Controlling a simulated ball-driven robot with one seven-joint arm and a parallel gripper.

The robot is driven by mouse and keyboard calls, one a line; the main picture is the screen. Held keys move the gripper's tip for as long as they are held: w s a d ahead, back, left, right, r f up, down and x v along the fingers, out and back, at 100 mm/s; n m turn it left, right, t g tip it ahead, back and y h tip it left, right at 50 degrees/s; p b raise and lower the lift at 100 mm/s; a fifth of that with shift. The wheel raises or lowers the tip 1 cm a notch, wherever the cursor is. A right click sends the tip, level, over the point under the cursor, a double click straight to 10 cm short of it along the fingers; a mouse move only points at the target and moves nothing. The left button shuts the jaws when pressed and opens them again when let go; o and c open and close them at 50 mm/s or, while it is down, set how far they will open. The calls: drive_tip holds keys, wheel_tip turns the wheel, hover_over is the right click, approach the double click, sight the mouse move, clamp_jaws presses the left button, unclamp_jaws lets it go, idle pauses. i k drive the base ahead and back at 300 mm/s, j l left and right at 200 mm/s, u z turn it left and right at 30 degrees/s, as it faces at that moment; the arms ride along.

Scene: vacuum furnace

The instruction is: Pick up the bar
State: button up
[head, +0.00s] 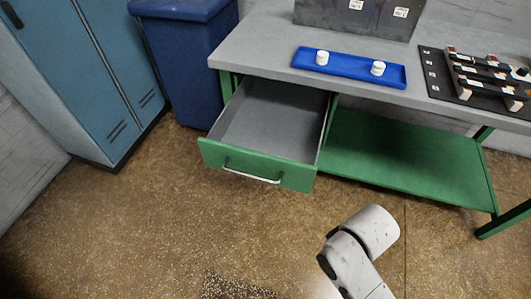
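Several dark bars (480,72) lie on pale blocks on a black board (436,82) at the right end of the bench top. The bars are small in the picture, and the right frame edge cuts the group. I cannot tell which of them is the task's bar. A part of my white arm shows at the lower middle, over the floor and well apart from the bars. My gripper is not in view.
A blue tray (345,69) with two white round pieces sits on the grey bench (266,52). A drawer (257,164) with a green front stands open and empty below. A blue bin (190,60) and a blue locker (85,70) stand left. The floor in front is clear.

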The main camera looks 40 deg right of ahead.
sight(457, 58)
drive_tip(key=z, duration=1.4)
